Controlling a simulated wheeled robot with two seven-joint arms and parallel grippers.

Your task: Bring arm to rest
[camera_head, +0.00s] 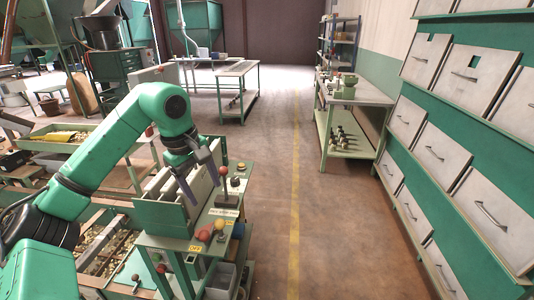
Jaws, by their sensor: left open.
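My left arm is green and reaches in from the left, bending down at its elbow. My left gripper (202,180) hangs over the green machine (165,215) with its grey plates. Its two grey fingers are spread apart, and I see nothing held between them. Whether a finger touches the plates is hard to tell. The control panel (222,212) with knobs and a lever stands just right of the gripper. My right gripper is not in view.
Drawer cabinets (440,150) line the right side. A workbench (355,92) stands at the back right and a table (238,70) at the back middle. Hoppers with nuts (105,250) lie below my arm. The aisle with a yellow line (294,190) is clear.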

